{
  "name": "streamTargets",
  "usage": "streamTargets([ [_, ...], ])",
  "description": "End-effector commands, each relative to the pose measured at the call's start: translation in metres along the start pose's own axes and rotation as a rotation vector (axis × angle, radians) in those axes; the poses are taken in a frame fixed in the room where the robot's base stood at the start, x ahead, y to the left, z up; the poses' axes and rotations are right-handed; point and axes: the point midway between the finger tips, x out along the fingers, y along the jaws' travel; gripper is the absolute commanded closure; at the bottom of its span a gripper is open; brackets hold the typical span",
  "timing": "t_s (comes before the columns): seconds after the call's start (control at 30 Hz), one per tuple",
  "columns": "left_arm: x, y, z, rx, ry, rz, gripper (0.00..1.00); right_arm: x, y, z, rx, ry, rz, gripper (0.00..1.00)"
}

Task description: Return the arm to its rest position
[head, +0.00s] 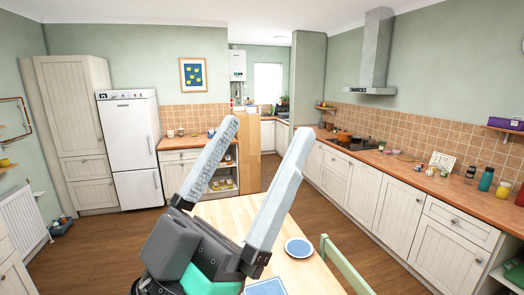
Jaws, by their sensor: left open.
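My left gripper (262,132) rises from the bottom middle of the head view, in front of the table. Its two long grey fingers point up and stand well apart, with nothing between them. Its dark body with a teal-green part hides some of the table. My right gripper is not in view.
A pale wooden table (308,272) lies below the gripper, with a blue plate (299,247) and a green chair (345,265) at its right. A white fridge (131,148) and worktops (425,180) line the room. Reddish pipework (24,115) runs on the left wall. Wooden floor (110,250) is clear at left.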

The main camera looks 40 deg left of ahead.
Motion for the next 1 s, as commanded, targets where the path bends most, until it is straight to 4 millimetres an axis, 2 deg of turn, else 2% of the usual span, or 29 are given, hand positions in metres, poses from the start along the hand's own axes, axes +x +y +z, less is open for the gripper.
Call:
streamTargets([
  [0.03,-0.001,0.009,-0.002,-0.038,-0.009,0.031,0.0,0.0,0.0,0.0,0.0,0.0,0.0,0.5],
  [0.1,-0.001,0.014,-0.001,-0.058,-0.018,0.047,0.0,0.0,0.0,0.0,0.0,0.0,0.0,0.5],
  [0.33,0.001,0.013,-0.002,-0.053,-0.02,0.044,0.0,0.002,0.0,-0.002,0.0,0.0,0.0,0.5],
  [0.43,0.013,0.013,-0.012,-0.052,-0.02,0.044,0.0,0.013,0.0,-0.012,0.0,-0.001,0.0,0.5],
  [0.57,0.046,0.012,-0.042,-0.051,-0.02,0.043,0.0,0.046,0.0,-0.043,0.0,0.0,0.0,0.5],
  [0.8,0.133,0.011,-0.118,-0.05,-0.019,0.042,0.0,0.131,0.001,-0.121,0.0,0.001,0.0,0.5],
  [0.9,0.155,0.011,-0.138,-0.05,-0.019,0.042,0.0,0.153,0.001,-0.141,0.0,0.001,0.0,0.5],
  [1.0,0.162,0.011,-0.144,-0.05,-0.02,0.042,0.0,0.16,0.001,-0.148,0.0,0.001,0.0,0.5],
])
